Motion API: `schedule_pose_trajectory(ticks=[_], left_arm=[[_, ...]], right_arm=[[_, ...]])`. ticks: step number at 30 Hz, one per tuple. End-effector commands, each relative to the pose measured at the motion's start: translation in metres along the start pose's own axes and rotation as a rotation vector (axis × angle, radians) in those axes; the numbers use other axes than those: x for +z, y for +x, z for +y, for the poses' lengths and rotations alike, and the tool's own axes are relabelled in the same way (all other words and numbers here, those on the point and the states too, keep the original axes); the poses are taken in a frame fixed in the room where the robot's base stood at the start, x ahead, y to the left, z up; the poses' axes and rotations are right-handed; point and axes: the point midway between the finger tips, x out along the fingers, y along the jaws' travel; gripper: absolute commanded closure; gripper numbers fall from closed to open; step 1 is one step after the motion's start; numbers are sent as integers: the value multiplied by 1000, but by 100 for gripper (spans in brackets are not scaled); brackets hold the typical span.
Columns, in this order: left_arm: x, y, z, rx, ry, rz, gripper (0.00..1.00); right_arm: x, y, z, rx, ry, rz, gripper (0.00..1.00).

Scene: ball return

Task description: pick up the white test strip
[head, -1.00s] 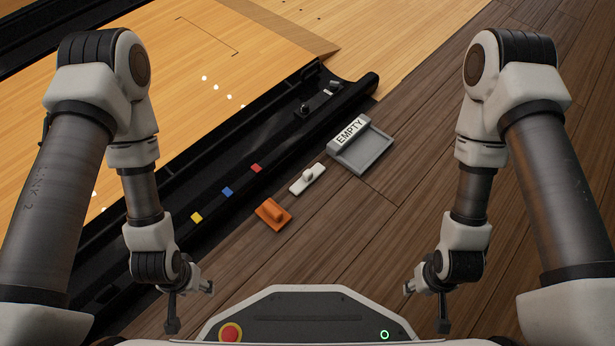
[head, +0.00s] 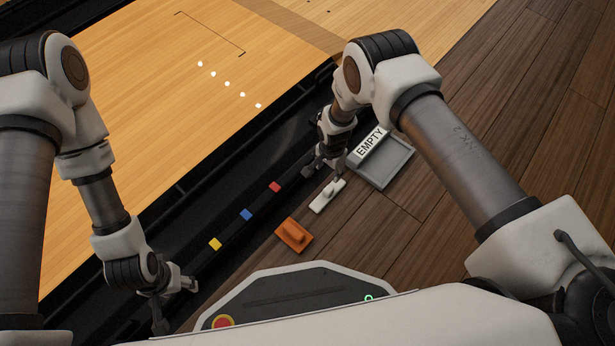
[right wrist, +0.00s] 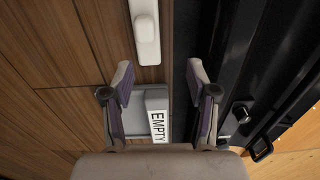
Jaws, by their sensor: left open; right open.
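The white test strip (head: 325,198), a flat white plate with a raised knob, lies on the wooden floor beside the black gutter. In the right wrist view the white strip (right wrist: 145,30) is at the top centre, beyond my fingertips. My right gripper (head: 324,172) is above the far end of the strip in the head view; its open, empty fingers also show in the right wrist view (right wrist: 161,82). Whether they touch the strip is hard to tell, but it is not between them. My left gripper (head: 176,300) is open and empty at the lower left.
An orange block with a raised handle (head: 293,235) lies nearer me. A grey tray (head: 395,168) labelled EMPTY stands just beyond the strip. Yellow (head: 215,244), blue (head: 246,214) and red (head: 274,187) squares line the black gutter. The floor right of the strip is clear.

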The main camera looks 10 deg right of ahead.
Motion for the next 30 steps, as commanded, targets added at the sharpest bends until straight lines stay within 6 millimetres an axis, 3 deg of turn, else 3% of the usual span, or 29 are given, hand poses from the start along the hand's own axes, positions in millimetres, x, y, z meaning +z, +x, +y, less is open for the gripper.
schedule_pose_trajectory(ticks=[1, 2, 15, 23, 28, 30], left_arm=[[0, -2, 0, 0, 1, 0, 44], [0, 1, 0, 0, 1, -1, 44], [-1, 47, -1, -1, -5, 3, 44], [-2, 46, -1, -1, -6, 4, 44], [-2, 46, -1, -1, -6, 4, 44], [-2, 46, -1, -1, -6, 4, 44]], right_arm=[[14, 10, 10, 23, -13, -17, 42], [16, 16, 11, 26, -14, -19, 42], [17, 86, 17, 24, -14, -17, 42], [17, 87, 18, 24, -13, -17, 42], [17, 87, 18, 24, -13, -17, 100], [17, 87, 18, 24, -13, -17, 100]])
